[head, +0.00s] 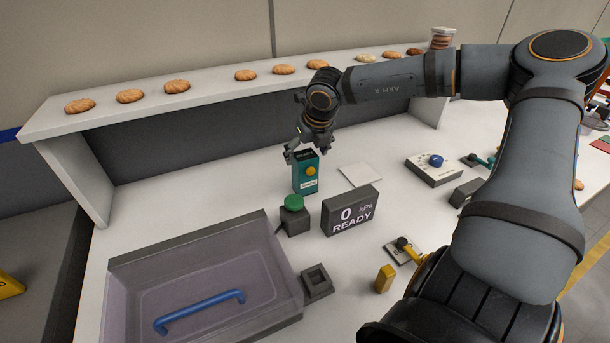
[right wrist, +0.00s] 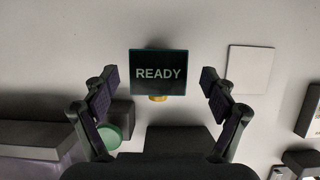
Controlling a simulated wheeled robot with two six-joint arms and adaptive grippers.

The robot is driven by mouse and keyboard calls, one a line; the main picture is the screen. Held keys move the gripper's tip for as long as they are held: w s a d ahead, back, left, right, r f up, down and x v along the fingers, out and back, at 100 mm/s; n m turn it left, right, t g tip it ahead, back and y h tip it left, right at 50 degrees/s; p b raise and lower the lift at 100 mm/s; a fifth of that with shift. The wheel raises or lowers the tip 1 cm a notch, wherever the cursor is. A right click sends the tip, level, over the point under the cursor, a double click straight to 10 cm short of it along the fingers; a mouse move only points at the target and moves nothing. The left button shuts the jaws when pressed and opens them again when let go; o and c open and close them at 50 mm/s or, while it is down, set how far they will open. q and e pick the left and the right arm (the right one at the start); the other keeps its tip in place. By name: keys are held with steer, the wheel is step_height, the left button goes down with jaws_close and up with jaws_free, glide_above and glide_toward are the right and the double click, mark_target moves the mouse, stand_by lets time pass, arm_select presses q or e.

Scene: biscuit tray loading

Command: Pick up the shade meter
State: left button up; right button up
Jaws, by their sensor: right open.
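The shade meter is a teal upright box with a round yellow button (head: 306,181), standing on the white table below the shelf. In the right wrist view its dark top screen (right wrist: 158,73) reads READY. My right gripper (head: 308,150) is open just above the meter's top, pointing down. In the right wrist view its two fingers stand apart to the left and right of the meter, with a gap on each side. The gripper hides part of the meter's top edge in the head view. My left gripper is not in view.
A white square tile (head: 360,174) lies right of the meter. A grey READY display (head: 350,212) and a green button on a dark box (head: 293,203) stand in front. A clear bin (head: 130,300) with a blue handle is front left. The biscuit shelf (head: 215,93) runs behind.

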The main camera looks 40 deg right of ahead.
mark_target(304, 185)
steer(key=shift+w+f+b, duration=0.15)
steer(key=shift+f+b, duration=0.25)
steer(key=shift+b, duration=0.1)
steer(key=shift+r, duration=0.1)
steer(key=shift+w+f+b, duration=0.15)
steer(key=shift+f+b, duration=0.5)
steer(key=p+x, duration=0.1)
steer(key=x, duration=0.2)
steer(key=shift+w, duration=0.2)
steer(key=shift+w+f, duration=0.2)
steer(key=shift+f, duration=0.15)
steer(key=shift+s, duration=0.15)
steer(key=shift+c, duration=0.6)
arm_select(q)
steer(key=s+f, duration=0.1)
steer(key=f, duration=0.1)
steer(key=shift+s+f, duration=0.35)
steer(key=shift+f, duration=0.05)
arm_select(e)
steer(key=c, duration=1.4)
